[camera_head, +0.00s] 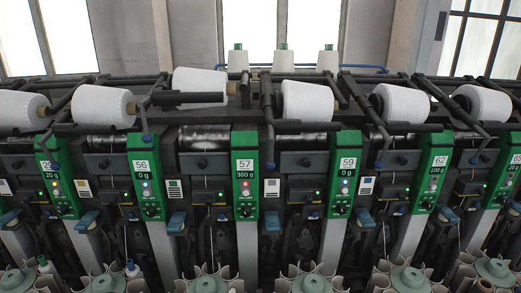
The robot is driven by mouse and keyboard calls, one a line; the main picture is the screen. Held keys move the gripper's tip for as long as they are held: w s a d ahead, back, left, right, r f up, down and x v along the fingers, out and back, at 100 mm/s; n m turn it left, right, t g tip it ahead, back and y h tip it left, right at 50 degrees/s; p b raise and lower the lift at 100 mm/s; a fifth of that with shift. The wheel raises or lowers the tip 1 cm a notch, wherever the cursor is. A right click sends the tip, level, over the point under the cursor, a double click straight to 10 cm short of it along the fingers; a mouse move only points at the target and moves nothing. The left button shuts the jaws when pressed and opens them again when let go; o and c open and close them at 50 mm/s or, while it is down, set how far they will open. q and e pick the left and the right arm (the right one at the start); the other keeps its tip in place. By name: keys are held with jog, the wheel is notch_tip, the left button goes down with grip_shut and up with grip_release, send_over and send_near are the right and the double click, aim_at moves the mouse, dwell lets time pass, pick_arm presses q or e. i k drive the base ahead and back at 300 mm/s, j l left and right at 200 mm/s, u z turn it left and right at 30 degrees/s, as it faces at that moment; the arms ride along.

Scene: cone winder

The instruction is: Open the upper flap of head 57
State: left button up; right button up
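A light is lit low on this panel. To the left of the panel are a shiny drum (204,138) and a large white cone (200,82), which sits higher than the cones beside it. A dark bar crosses in front of that cone. I cannot make out which dark part is the upper flap or whether it is open. Neither gripper is in view.
Neighbouring green panels read 56 (146,178) and 59 (344,178); more heads run to both sides. White cones (308,101) and dark arms jut out along the top. Green-hubbed holders (208,284) line the bottom. Three spools (284,60) stand behind.

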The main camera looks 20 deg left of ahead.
aim_at(190, 164)
jog(key=u, duration=1.3)
